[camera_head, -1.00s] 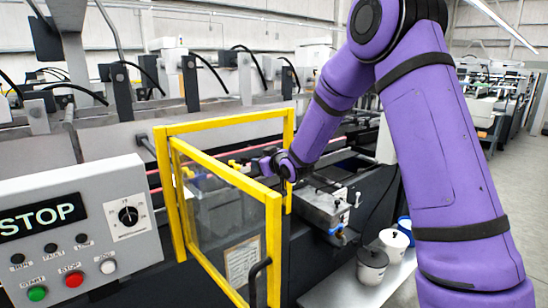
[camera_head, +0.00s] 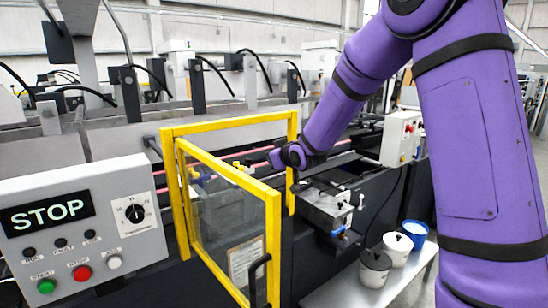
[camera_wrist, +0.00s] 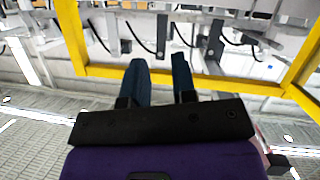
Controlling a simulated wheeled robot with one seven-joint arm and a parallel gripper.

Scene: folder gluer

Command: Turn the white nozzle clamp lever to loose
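My gripper (camera_head: 275,157) reaches in over the machine behind the yellow-framed door, at the end of my purple arm. In the wrist view its two dark blue fingers (camera_wrist: 160,65) stand apart with nothing between them, so it is open. I cannot pick out the white nozzle clamp lever for certain. Small white parts (camera_head: 361,199) stand on a grey metal unit (camera_head: 324,204) below and right of my gripper, apart from it. Small yellow parts (camera_head: 238,165) sit just left of my gripper.
The yellow-framed clear door (camera_head: 272,225) stands open in front, its frame (camera_wrist: 75,35) also in the wrist view. A STOP control panel (camera_head: 80,225) is at left. A white button box (camera_head: 400,138) is at right. Pots (camera_head: 375,267) stand on a low shelf.

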